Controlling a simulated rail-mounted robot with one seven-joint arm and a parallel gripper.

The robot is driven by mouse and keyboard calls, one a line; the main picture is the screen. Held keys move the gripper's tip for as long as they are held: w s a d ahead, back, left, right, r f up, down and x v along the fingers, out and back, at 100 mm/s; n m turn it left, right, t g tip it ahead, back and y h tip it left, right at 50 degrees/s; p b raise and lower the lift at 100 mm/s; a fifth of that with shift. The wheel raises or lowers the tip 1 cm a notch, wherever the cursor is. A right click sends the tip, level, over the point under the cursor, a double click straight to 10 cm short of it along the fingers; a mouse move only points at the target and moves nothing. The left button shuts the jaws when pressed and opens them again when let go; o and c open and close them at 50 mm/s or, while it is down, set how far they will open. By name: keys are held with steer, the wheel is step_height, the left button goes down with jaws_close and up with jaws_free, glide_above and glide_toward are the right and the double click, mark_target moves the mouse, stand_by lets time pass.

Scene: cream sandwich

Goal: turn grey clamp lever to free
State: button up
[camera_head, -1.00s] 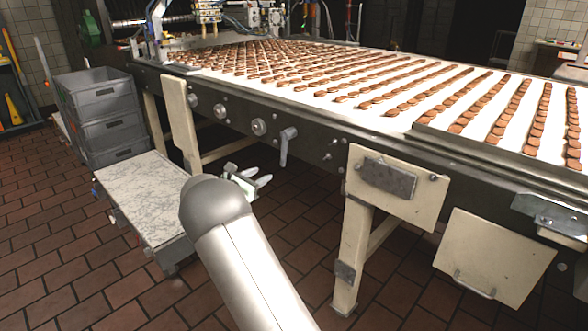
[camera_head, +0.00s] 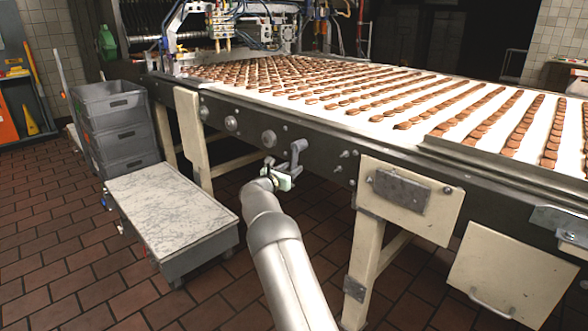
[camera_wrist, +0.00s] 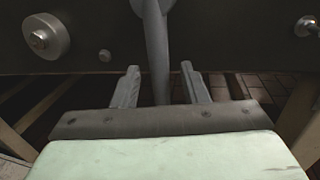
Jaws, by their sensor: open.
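The grey clamp lever (camera_head: 297,156) hangs from the dark side rail of the conveyor. In the wrist view the lever (camera_wrist: 156,50) points down, and its lower end lies between the two fingers. My gripper (camera_wrist: 160,85) is open, with one finger on each side of the lever and a gap showing at both sides. I cannot tell how deep the lever sits between them. In the head view my gripper (camera_head: 279,171) is small, just below and left of the lever, partly hidden by my wrist.
Round knobs (camera_head: 268,139) sit on the rail left of the lever. A cream leg panel (camera_head: 410,200) stands to the right. A low cart (camera_head: 170,210) and stacked grey crates (camera_head: 118,125) stand at left. Rows of biscuits lie on the white belt (camera_head: 385,130) above.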

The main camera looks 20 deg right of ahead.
steer(key=shift+x, duration=1.1)
jaws_close()
steer(key=shift+r+p, duration=0.1)
steer(key=shift+p, duration=0.2)
